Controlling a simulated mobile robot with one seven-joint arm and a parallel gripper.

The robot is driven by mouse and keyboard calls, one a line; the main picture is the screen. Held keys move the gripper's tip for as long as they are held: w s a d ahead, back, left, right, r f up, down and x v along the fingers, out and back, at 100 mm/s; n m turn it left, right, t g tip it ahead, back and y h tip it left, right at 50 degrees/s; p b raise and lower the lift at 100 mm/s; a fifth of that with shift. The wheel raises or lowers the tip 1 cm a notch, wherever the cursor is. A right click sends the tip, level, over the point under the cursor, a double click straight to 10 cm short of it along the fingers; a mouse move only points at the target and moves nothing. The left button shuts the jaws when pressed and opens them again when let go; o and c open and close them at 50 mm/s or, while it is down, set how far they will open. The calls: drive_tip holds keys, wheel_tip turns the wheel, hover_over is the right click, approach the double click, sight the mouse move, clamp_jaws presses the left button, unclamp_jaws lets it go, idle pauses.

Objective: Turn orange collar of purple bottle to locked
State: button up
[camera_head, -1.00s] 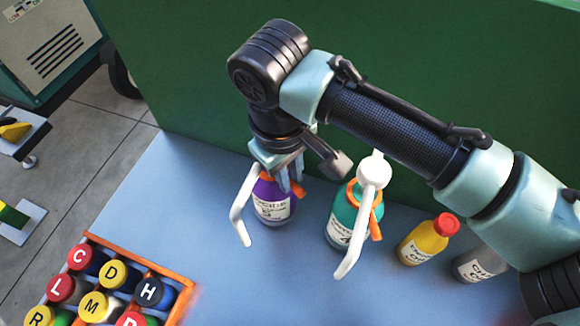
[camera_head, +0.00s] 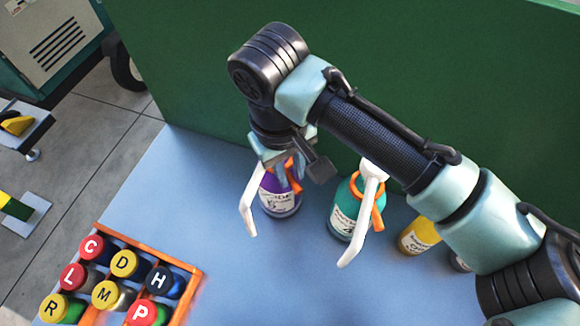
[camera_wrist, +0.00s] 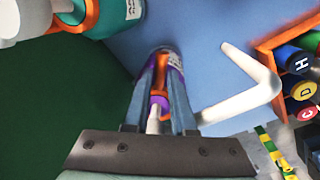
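The purple bottle (camera_head: 283,203) stands upright on the blue surface, with a white label and a long white spout (camera_head: 249,201) pointing toward the lower left. Its orange collar (camera_head: 294,174) shows beside my fingers in the head view. My gripper (camera_head: 284,168) points down over the bottle's top. In the wrist view its two fingers (camera_wrist: 163,90) stand apart on either side of the bottle's top, with the orange part (camera_wrist: 159,103) and some white visible between them. Whether the fingers touch the collar is hard to see. The spout (camera_wrist: 245,90) extends to the right there.
A teal bottle (camera_head: 343,214) with an orange collar and white spout stands to the right. A yellow bottle (camera_head: 420,236) is beyond it, partly behind my arm. An orange crate (camera_head: 186,268) of lettered bottles is at lower left. A green wall (camera_head: 200,70) rises behind.

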drive_tip(key=shift+o, duration=1.4)
